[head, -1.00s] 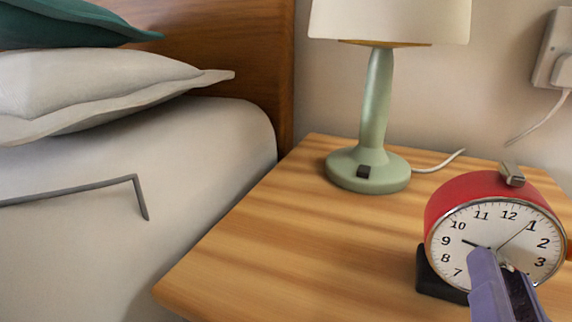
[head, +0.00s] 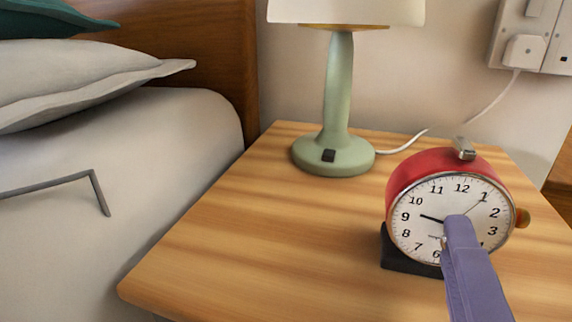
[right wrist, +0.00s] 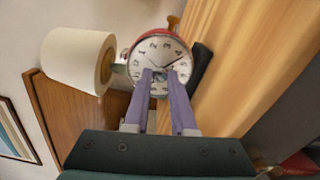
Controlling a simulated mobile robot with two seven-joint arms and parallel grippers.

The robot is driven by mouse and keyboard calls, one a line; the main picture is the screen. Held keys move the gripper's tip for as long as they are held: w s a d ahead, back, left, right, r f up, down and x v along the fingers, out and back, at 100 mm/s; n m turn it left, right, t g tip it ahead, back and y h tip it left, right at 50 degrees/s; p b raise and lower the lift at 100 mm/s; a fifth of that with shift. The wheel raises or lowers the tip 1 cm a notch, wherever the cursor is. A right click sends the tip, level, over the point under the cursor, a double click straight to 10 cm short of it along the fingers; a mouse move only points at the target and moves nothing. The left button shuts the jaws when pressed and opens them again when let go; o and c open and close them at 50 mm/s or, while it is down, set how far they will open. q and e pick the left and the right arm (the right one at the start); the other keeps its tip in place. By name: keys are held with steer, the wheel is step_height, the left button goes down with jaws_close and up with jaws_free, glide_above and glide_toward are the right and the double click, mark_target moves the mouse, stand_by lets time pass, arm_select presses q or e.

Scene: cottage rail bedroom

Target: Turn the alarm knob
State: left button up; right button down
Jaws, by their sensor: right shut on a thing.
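The red alarm clock (head: 408,185) stands on the wooden nightstand on a dark base, its white face toward me. It also shows in the right wrist view (right wrist: 152,52), turned on its side. My right gripper (head: 459,222) is at the middle of the clock face. In the right wrist view its two purple fingers (right wrist: 160,76) come close together there, shut on a small part I take to be the alarm knob, mostly hidden. A brass knob (head: 523,218) sticks out of the clock's right side, clear of the fingers. My left gripper is not in view.
A green lamp (head: 338,110) stands behind and left of the clock. Its cord runs toward a white wall socket (head: 524,50). The nightstand (head: 270,235) is bare left of the clock. A bed (head: 150,190) with a grey bent bar (head: 60,184) is at left.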

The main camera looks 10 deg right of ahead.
steer(key=m+b, duration=0.1)
steer(key=m, duration=0.3)
steer(key=shift+f, duration=0.1)
steer(key=shift+m+b, duration=0.8)
steer(key=shift+m, duration=1)
steer(key=c, duration=0.7)
jaws_free()
steer(key=shift+c, duration=0.2)
steer(key=shift+s, duration=0.1)
steer(key=p+v, duration=0.1)
steer(key=v, duration=0.8)
steer(key=shift+s+a+p, duration=0.3)
steer(key=shift+p, duration=0.05)
